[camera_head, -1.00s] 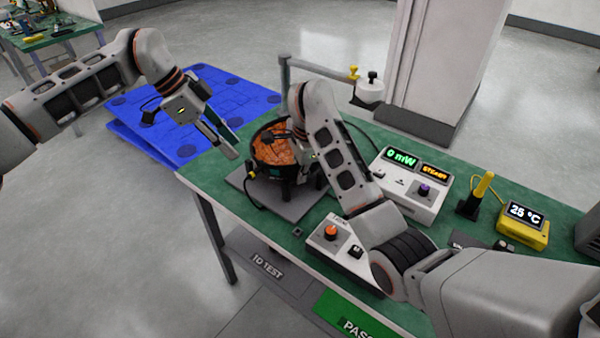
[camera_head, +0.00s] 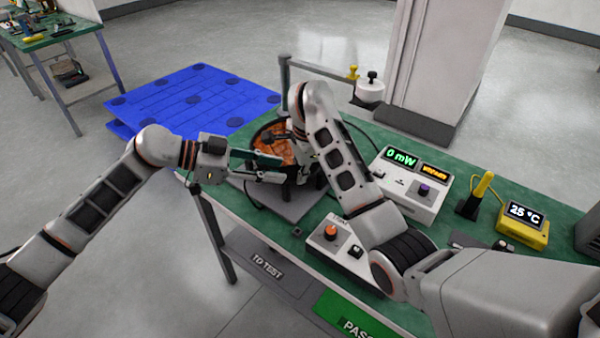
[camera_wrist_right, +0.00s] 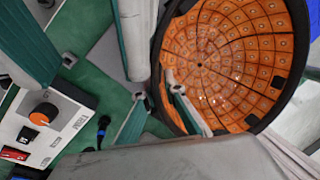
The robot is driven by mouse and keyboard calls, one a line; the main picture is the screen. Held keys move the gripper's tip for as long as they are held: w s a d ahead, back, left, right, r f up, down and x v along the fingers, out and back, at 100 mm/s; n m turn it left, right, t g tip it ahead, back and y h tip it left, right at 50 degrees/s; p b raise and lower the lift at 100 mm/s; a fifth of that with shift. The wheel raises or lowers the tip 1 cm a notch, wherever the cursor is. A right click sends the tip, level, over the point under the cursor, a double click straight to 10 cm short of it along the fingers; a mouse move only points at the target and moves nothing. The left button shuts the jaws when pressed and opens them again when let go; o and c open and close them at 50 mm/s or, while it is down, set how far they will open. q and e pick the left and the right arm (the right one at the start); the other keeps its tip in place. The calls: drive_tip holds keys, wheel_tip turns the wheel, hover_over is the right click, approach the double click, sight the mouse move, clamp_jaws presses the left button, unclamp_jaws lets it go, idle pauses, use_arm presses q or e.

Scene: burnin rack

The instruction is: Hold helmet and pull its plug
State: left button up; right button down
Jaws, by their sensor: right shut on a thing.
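The helmet (camera_head: 268,131) is a dark-rimmed bowl with an orange tiled inside, resting on a stand. Its inside (camera_wrist_right: 240,50) fills the upper right of the right wrist view. My right gripper (camera_wrist_right: 160,100) is shut on the helmet's rim, one finger inside and one outside; in the head view my own arm mostly hides it. My left gripper (camera_head: 281,168) is open at the helmet's front side, its two fingers apart. These fingers also show at the top left of the wrist view. I cannot make out the helmet's plug.
A grey plate (camera_head: 285,208) lies under the stand on the green bench. A white box with an orange knob (camera_head: 331,233), a "0 mW" meter (camera_head: 420,190) and a yellow temperature unit (camera_head: 525,230) stand to the right. A black connector (camera_wrist_right: 103,127) lies on the bench.

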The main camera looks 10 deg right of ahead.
drive_tip(key=shift+f, duration=0.15)
use_arm(q)
drive_tip(key=s+a+f+n+t, duration=0.1)
drive_tip(key=a+f+n+t, duration=0.5)
drive_tip(key=a+t, duration=0.5)
drive_tip(key=a+n, duration=0.1)
drive_tip(key=n, duration=0.1)
drive_tip(key=shift+s+n, duration=0.15)
drive_tip(key=shift+n, duration=0.25)
drive_tip(key=shift+d, duration=0.15)
drive_tip(key=shift+x, duration=4.45)
clamp_jaws()
